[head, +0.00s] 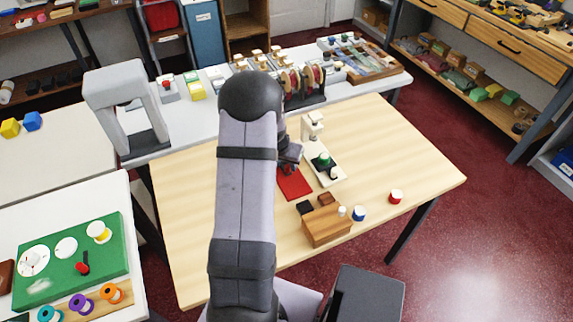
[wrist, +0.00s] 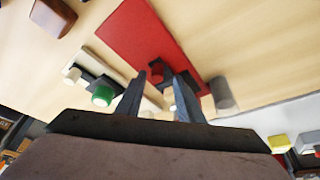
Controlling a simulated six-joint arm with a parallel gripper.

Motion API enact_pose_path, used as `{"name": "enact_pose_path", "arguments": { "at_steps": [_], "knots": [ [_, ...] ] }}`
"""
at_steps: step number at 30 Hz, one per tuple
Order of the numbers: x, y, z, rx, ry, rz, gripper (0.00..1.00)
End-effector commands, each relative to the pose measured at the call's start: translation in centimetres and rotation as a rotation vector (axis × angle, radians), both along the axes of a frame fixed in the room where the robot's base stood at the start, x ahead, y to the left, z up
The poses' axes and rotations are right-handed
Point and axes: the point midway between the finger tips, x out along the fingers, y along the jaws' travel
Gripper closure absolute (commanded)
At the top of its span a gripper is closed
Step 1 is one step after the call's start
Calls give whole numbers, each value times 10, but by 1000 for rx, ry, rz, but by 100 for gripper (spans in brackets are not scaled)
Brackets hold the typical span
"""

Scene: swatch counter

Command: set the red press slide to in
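A cream press-like stand (head: 312,126) with a long pale base stands on the wooden table. A green knob (head: 323,158) and a pale knob (head: 333,173) sit on dark mounts along the base; the green knob (wrist: 102,96) also shows in the wrist view. A small reddish part (wrist: 157,73) shows between my fingers, perhaps the red slide's knob; how far in it sits I cannot tell. My gripper (wrist: 163,77) is open, fingertips apart, close over these parts. In the head view my arm hides much of the gripper (head: 293,153) and this red part.
A flat red sheet (head: 294,184) lies beside the stand's base. A wooden block (head: 326,226), a blue-and-white spool (head: 359,213) and a red-and-white spool (head: 396,196) stand nearer. A grey arch-shaped machine (head: 122,90) is at the back left. The table's right side is mostly clear.

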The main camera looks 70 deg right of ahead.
Motion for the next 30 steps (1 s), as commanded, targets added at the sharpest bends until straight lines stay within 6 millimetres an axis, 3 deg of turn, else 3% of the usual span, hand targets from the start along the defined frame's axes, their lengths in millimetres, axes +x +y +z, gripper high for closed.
{"name": "enact_pose_path", "arguments": {
  "at_steps": [11, 30],
  "knots": [
    [-1, 3, 4, 3, 2, -2, 66],
    [-1, 28, 63, 2, 1, -2, 66]
  ]
}}
